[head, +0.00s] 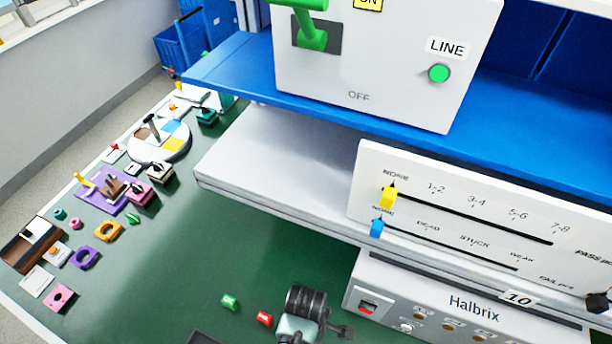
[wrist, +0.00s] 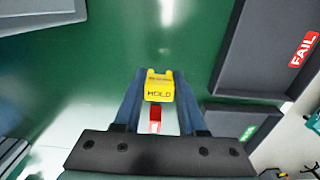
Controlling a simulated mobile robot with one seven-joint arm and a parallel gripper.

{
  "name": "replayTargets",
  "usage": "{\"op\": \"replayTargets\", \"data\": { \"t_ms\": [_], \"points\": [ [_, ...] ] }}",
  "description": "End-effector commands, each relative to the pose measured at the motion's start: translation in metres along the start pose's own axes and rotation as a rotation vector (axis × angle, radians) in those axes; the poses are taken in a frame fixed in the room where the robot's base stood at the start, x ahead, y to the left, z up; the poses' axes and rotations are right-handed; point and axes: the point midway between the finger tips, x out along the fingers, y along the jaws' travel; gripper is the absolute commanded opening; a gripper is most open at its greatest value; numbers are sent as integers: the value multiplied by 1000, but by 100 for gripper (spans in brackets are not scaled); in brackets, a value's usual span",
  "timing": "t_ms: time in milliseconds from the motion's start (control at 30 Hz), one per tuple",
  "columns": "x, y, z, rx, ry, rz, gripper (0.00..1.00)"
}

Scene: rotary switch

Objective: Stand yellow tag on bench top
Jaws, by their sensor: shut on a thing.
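The yellow tag (wrist: 159,86), lettered HOLD, is between the fingertips of my gripper (wrist: 160,80) in the wrist view. The gripper is shut on it, with one dark blue finger on each side. The green bench top (wrist: 110,50) shows beyond the tag; whether the tag touches it I cannot tell. The bench top (head: 170,255) also fills the lower left of the head view. I cannot make out my gripper or this tag in the head view.
In the wrist view a red piece (wrist: 155,118) shows between the fingers, and a dark FAIL tray (wrist: 265,50) stands at right. In the head view, green (head: 230,302) and red (head: 264,318) pieces lie near the Halbrix unit (head: 470,308). Small parts crowd the left; the middle is clear.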

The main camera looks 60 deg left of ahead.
Motion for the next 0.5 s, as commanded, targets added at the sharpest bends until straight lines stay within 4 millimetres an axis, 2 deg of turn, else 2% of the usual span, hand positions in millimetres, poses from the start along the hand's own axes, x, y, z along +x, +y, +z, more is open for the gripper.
{"op": "replayTargets", "data": {
  "t_ms": [200, 500],
  "points": [
    [30, -1, 0, -1, -1, -3, 0],
    [34, 0, 0, 0, 0, 0, 0]
  ]
}}
